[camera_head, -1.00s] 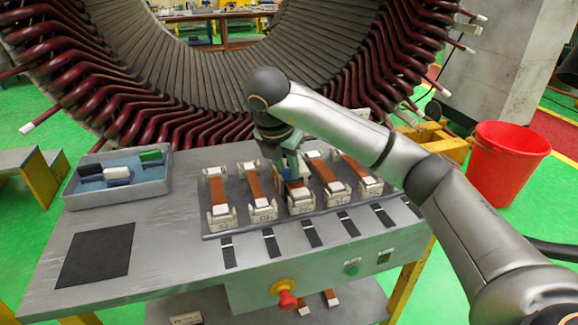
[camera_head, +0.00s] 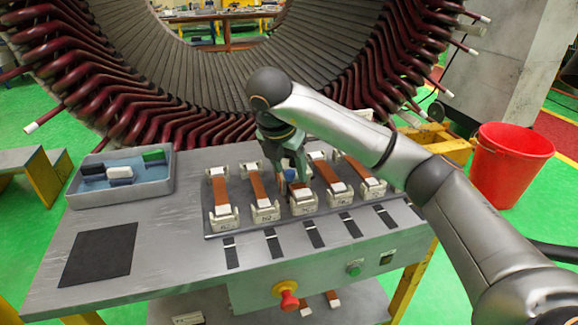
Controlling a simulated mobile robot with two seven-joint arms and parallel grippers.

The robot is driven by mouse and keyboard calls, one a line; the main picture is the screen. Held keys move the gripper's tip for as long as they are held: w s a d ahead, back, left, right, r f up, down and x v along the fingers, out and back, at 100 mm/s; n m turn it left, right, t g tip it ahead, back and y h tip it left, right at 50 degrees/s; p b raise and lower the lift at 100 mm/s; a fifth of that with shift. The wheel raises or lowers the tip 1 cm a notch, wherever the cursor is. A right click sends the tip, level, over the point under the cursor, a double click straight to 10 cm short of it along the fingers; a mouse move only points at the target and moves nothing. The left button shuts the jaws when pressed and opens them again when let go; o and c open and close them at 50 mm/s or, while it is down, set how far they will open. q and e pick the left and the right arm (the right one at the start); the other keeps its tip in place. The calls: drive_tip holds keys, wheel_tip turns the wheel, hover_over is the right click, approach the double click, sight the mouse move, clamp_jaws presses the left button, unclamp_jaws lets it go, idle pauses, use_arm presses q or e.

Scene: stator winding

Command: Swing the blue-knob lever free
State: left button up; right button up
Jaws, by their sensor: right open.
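A row of several white clamp blocks with copper-brown bars stands on a dark plate (camera_head: 217,233) on the metal bench. My right gripper (camera_head: 290,178) is over the middle block (camera_head: 303,203), pointing down, with its fingers apart. A small blue spot, likely the blue knob (camera_head: 289,175), shows at the fingertips. The lever under it is mostly hidden by the gripper, and I cannot tell whether the fingers touch it. My left gripper is not in view.
A grey tray (camera_head: 120,193) with blue, white, green and black pieces sits at the bench's left. A black mat (camera_head: 98,254) lies in front of it. A red emergency button (camera_head: 288,299) is on the bench front, a red bucket (camera_head: 505,165) at right. The large stator (camera_head: 215,75) rises behind.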

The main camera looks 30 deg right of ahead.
drive_tip(key=shift+s+a+r, duration=0.1)
drive_tip(key=shift+a+r, duration=0.05)
drive_tip(key=shift+r, duration=0.45)
use_arm(q)
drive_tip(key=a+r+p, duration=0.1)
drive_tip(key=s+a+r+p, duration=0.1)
drive_tip(key=p, duration=0.1)
use_arm(e)
drive_tip(key=v, duration=1.1)
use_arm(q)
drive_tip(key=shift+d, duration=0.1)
use_arm(e)
drive_tip(key=shift+s+r, duration=0.1)
drive_tip(key=shift+s, duration=0.05)
